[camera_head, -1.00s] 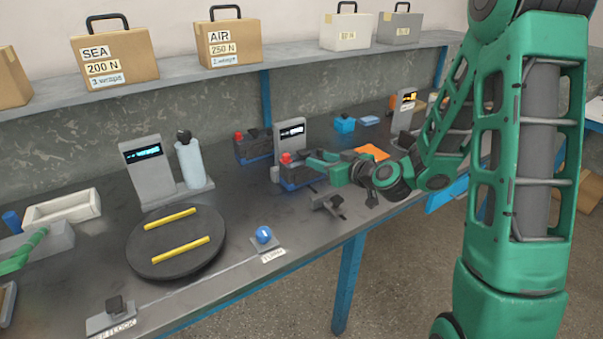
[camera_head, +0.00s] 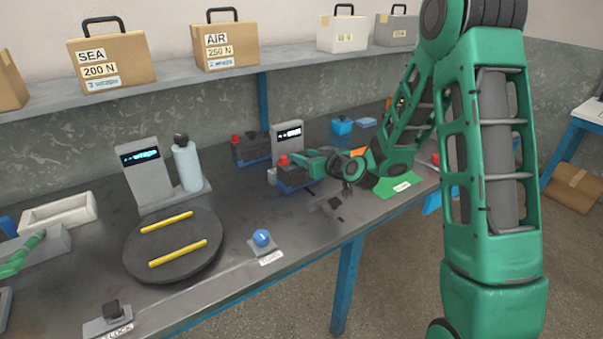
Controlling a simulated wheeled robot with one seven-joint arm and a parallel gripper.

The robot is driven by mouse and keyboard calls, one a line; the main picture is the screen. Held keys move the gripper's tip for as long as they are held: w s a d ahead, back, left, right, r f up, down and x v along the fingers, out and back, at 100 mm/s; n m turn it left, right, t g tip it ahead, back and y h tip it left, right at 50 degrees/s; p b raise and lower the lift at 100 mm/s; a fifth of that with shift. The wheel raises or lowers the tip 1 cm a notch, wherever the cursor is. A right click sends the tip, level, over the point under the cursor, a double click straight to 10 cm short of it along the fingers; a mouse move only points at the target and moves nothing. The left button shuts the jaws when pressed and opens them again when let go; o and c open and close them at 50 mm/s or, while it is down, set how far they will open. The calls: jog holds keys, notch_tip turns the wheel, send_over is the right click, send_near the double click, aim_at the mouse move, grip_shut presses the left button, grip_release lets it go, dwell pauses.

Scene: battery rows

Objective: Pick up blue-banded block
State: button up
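Two dark blocks with red caps and blue bands near the base stand on the bench. The nearer block (camera_head: 293,179) is in front of a small grey display post. The farther block (camera_head: 250,151) stands behind and to its left. My gripper (camera_head: 309,162) reaches in from the right, low over the bench, with its fingers at the upper right of the nearer block. The fingers are small and overlap the block, so I cannot tell whether they are open or closed on it. The nearer block stands upright on the bench.
A grey fixture (camera_head: 328,205) sits just in front of my gripper. A green card (camera_head: 398,187) lies under my arm. A dark turntable (camera_head: 172,263) with yellow bars and a blue button (camera_head: 262,238) are to the left. A bottle (camera_head: 187,165) stands behind the turntable.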

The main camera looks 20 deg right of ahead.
grip_shut()
dwell(1.3)
jog(key=shift+r, duration=0.2)
